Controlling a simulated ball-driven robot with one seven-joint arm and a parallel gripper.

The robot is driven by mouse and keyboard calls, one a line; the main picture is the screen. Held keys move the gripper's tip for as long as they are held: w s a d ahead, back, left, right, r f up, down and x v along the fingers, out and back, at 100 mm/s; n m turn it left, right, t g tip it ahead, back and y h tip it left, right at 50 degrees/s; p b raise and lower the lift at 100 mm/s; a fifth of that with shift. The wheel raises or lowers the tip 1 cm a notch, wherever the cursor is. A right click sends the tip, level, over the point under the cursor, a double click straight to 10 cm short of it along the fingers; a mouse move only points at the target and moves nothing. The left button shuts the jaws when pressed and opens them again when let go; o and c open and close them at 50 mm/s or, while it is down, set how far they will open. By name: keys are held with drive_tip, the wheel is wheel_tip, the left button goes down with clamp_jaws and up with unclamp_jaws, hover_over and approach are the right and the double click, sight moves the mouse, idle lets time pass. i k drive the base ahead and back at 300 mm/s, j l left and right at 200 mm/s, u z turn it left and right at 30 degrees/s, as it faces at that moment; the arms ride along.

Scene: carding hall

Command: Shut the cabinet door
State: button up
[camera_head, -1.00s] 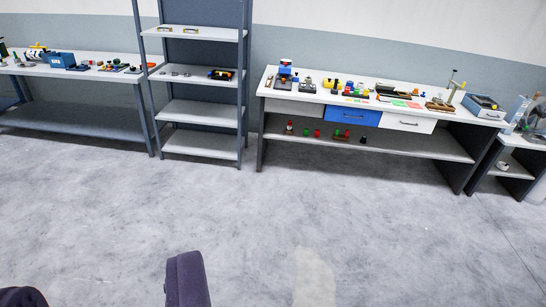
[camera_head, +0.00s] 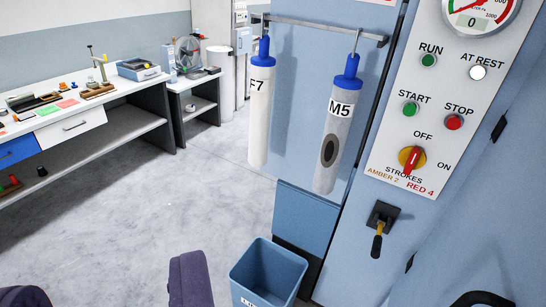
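A tall light-blue machine cabinet fills the right side of the view. A blue panel (camera_head: 455,215) at the lower right looks like a door, with small black hinge-like fittings (camera_head: 498,129) along its left edge. A dark round part (camera_head: 484,300) shows at its bottom edge. I cannot tell whether it is open or shut, as it runs out of the picture. My gripper (camera_head: 105,275) shows as two dark purple fingers at the bottom left, wide apart and empty, away from the cabinet.
A control panel (camera_head: 440,95) carries a gauge, buttons and a red-yellow switch. Two labelled tubes (camera_head: 259,110) hang from a rail (camera_head: 320,28). A blue bin (camera_head: 270,272) stands below on the floor. A workbench (camera_head: 130,85) and a small table (camera_head: 200,82) stand left. Floor between is clear.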

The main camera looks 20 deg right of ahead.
sight(487, 248)
drive_tip(key=i+j+z, duration=0.1)
drive_tip(key=z, duration=0.3)
drive_tip(key=i+j+z, duration=0.1)
drive_tip(key=j+z, duration=0.2)
drive_tip(key=z, duration=0.15)
drive_tip(key=j+z, duration=0.2)
drive_tip(key=z, duration=0.2)
drive_tip(key=i+j+z, duration=0.1)
drive_tip(key=j+z, duration=0.2)
drive_tip(key=z, duration=0.15)
drive_tip(key=j+z, duration=0.25)
drive_tip(key=z, duration=0.15)
